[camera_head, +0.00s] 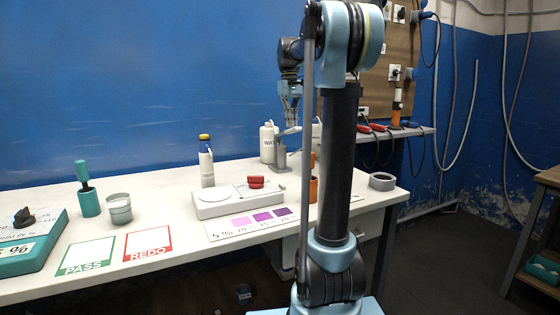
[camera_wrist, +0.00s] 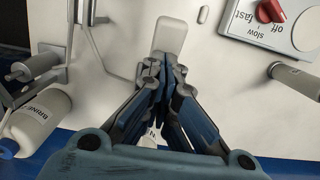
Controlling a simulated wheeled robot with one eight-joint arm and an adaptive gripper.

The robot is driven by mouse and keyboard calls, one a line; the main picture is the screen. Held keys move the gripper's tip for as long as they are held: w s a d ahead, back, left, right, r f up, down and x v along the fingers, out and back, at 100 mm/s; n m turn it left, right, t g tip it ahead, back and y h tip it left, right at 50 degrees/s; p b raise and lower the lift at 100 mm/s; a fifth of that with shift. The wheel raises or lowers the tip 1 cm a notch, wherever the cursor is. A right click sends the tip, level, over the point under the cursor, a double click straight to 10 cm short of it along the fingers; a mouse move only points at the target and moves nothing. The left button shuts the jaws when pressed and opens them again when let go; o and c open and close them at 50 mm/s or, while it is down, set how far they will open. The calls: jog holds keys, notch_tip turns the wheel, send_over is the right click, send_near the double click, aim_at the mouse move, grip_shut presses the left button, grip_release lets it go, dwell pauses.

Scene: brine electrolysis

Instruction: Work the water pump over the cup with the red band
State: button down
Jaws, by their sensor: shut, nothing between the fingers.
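My gripper (camera_head: 291,124) points down at the back of the white table, just above a grey pump-like fixture (camera_head: 281,157) beside a white bottle (camera_head: 268,143) whose visible letters read "WAT". In the wrist view my gripper (camera_wrist: 165,62) is shut and empty. A pale rounded pad (camera_wrist: 169,33) lies just beyond its fingertips; I cannot tell whether they touch. Thin bent metal rods and a frame (camera_wrist: 75,30) stand to the left. I cannot make out a red band on any cup.
A white stirrer (camera_head: 222,205) has a red knob (camera_wrist: 269,11). A tall bottle (camera_head: 206,165), metal cup (camera_head: 119,208), colour card (camera_head: 222,230) and grey ring (camera_head: 381,181) are on the table.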

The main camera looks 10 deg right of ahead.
jog(key=shift+s+d+f, duration=0.1)
jog(key=shift+s+f, duration=0.1)
jog(key=shift+f, duration=1.15)
jog(key=shift+s+d+f, duration=0.1)
jog(key=shift+s+f, duration=0.05)
jog(key=shift+f, duration=1.2)
jog(key=shift+w+a+r, duration=0.1)
jog(key=shift+w+r, duration=0.1)
jog(key=shift+r, duration=1.2)
jog(key=shift+w+a+r, duration=0.1)
jog(key=shift+w+r, duration=0.05)
jog(key=shift+r, duration=1.2)
jog(key=shift+w+a+r, duration=0.1)
jog(key=shift+w+r, duration=0.25)
jog(key=shift+r, duration=0.6)
jog(key=shift+w+a+r, duration=0.15)
jog(key=shift+w+r, duration=0.2)
jog(key=shift+r, duration=0.55)
jog(key=shift+w+a+r, duration=0.1)
jog(key=shift+w+r, duration=0.25)
jog(key=shift+r, duration=0.6)
